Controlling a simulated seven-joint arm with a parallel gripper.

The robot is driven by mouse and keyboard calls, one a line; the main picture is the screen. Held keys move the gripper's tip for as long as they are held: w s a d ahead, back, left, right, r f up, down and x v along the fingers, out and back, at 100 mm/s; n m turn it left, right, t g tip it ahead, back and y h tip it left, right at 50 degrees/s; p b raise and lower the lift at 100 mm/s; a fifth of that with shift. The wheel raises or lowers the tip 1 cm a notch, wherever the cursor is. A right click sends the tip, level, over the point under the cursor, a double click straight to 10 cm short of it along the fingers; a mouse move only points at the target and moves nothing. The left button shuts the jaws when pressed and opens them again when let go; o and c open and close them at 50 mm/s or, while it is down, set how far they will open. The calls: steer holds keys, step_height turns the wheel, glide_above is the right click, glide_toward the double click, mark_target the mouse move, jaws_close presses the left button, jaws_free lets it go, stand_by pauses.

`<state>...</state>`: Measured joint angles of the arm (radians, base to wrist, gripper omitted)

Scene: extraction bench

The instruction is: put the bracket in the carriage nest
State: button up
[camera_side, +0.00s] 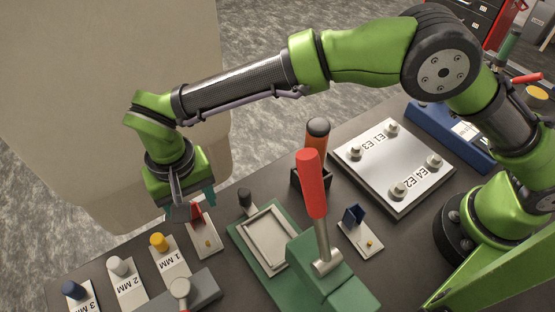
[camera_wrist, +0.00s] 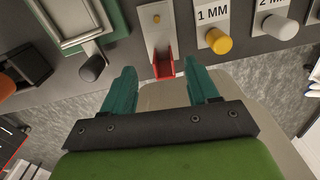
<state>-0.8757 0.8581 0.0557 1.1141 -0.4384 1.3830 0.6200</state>
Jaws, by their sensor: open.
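No part is clearly marked as the bracket. A small red angled piece (camera_side: 196,213) stands on a white plate (camera_side: 207,240); it also shows in the wrist view (camera_wrist: 164,68). A similar blue piece (camera_side: 353,214) stands on another white plate (camera_side: 359,238). A pale rectangular framed recess (camera_side: 268,239), perhaps the carriage nest, sits on a green base and looks empty; its corner shows in the wrist view (camera_wrist: 76,22). My gripper (camera_side: 189,209) is open over the bench's far edge, by the red piece. In the wrist view its teal fingers (camera_wrist: 162,72) flank the red piece, with gaps on both sides.
A red-handled lever (camera_side: 313,185) rises right of the frame, with an orange-handled tool (camera_side: 317,145) behind it. A yellow-knobbed 1 MM block (camera_side: 170,258) and similar 2 MM and 3 MM blocks lie left. A pale plate with several posts (camera_side: 392,165) is at back right.

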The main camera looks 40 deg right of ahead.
step_height(320, 180, up, 11)
steer(key=w+d+r+y, duration=0.1)
steer(key=w+d+r, duration=0.2)
steer(key=d+r, duration=0.5)
steer(key=s+d+r+m+t+y, duration=0.1)
steer(key=s+d+t, duration=0.1)
steer(key=d, duration=1.1)
steer(key=s+d+r+m+t, duration=0.1)
steer(key=s+d, duration=0.4)
steer(key=d, duration=0.8)
steer(key=shift+s+r+t+y, duration=0.2)
steer(key=shift+r+t+y, duration=0.2)
steer(key=shift+t, duration=0.5)
steer(key=s+d+f, duration=0.1)
steer(key=s+d, duration=0.1)
steer(key=s+d+f+t, duration=0.1)
steer(key=s+d+f, duration=0.1)
steer(key=s+d+f+m+t, duration=0.1)
steer(key=s+d, duration=0.1)
steer(key=shift+f+h, duration=0.3)
steer(key=shift+h, duration=0.1)
steer(key=shift+a, duration=0.1)
